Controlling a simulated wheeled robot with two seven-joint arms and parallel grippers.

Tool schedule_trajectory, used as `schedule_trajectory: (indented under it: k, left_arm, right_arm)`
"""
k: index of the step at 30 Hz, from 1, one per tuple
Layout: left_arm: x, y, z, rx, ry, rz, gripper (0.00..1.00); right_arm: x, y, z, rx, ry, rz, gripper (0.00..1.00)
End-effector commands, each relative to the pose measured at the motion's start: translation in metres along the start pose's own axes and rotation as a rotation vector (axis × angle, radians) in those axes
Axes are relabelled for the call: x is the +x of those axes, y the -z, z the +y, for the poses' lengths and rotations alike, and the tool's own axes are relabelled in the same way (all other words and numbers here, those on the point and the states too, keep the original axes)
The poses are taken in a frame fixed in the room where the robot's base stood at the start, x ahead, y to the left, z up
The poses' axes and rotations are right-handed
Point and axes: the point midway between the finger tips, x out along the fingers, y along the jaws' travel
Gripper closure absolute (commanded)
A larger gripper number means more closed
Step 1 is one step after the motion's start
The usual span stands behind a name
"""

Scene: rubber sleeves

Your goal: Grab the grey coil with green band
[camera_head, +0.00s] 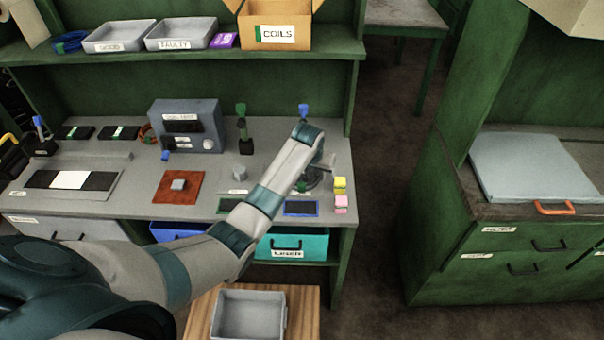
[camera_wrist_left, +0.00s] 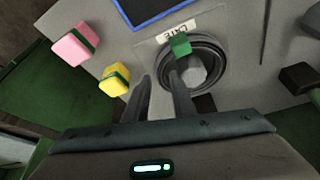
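A dark grey coil (camera_head: 312,181) lies on the workbench's right part, partly hidden by my left gripper. In the left wrist view the coil (camera_wrist_left: 217,55) is a stack of rings around a light grey hub (camera_wrist_left: 190,72). Its green band (camera_wrist_left: 181,44) is on the rim beside a white label. My left gripper (camera_wrist_left: 161,77) is open at the coil. One finger overlaps the rim in the picture and the other is just outside it. I cannot tell whether they touch it. My right gripper is not in view.
A yellow block (camera_head: 340,186) and a pink block (camera_head: 341,203), each with a green stripe, sit right of the coil near the bench edge. A blue-framed dark pad (camera_head: 301,208) lies in front. A post with a blue top (camera_head: 303,113) stands behind.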

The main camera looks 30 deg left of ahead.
Motion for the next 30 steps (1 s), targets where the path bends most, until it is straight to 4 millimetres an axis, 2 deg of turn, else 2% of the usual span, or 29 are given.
schedule_trajectory:
  k: [1,9,25,28,30]
  left_arm:
    - [0.003,0.001,0.000,0.000,0.000,-0.003,0.77]
    - [0.025,0.000,-0.001,0.000,0.001,-0.001,0.77]
    - [0.027,0.000,-0.001,0.000,0.001,0.000,0.77]
    - [0.027,0.000,-0.001,0.000,0.001,0.000,1.00]
    - [0.027,0.000,-0.001,0.000,0.001,0.000,1.00]
  right_arm:
    - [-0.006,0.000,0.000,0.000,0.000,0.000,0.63]
    - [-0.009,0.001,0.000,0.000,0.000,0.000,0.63]
    - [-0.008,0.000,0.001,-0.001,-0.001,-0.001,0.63]
    - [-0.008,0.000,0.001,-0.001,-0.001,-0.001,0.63]
    - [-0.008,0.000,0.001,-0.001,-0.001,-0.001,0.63]
